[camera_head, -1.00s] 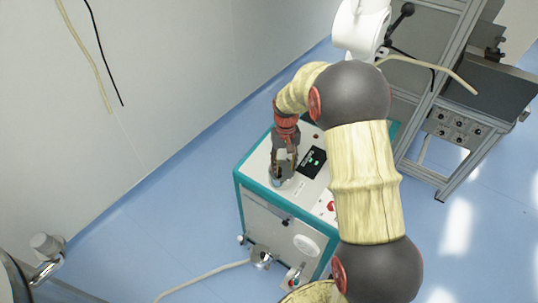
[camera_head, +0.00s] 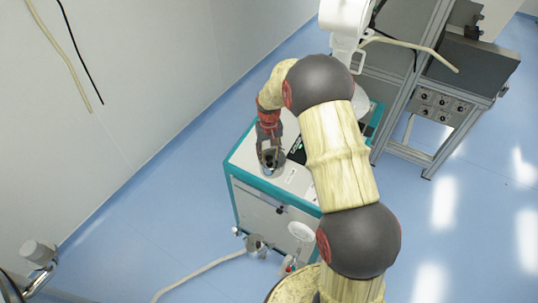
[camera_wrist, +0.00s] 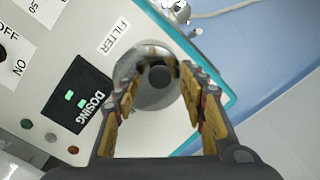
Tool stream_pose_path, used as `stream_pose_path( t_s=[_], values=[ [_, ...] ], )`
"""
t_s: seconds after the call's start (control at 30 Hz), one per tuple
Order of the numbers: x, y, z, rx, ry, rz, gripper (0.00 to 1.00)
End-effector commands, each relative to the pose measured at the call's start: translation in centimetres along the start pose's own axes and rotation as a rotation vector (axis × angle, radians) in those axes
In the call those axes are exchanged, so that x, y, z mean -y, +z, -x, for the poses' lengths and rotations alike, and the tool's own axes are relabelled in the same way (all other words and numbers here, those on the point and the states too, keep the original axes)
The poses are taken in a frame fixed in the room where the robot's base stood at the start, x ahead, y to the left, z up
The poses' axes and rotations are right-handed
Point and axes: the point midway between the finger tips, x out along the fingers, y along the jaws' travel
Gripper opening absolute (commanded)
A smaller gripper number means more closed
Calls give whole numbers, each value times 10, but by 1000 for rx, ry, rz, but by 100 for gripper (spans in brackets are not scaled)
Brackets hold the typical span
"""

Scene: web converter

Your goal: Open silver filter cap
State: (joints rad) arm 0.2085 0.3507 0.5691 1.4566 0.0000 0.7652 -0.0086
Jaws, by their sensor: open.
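The silver filter cap (camera_wrist: 153,97) is a round metal disc with a dark round knob in its middle. It sits on the white machine top beside the printed word FILTER in the wrist view. My gripper (camera_wrist: 160,72) is open, with one finger on each side of the knob. I cannot tell whether the fingers touch the cap. In the head view my gripper (camera_head: 271,155) points down at the cap (camera_head: 272,168) near the machine's front left corner. The fingers partly hide the cap there.
The machine top (camera_head: 297,180) has a teal edge, a black DOSING display (camera_wrist: 78,98) and buttons. A hose (camera_head: 205,272) runs from a fitting low on its front. A metal frame stand (camera_head: 425,110) is at the right.

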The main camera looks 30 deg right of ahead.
Motion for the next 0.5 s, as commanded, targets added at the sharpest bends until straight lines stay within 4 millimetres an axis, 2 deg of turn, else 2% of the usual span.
stream_pose_path(
  t_s=[0.17,0.5],
  values=[
    [0,0,0,0,0,0,42],
    [0,0,0,0,0,0,22]
  ],
)
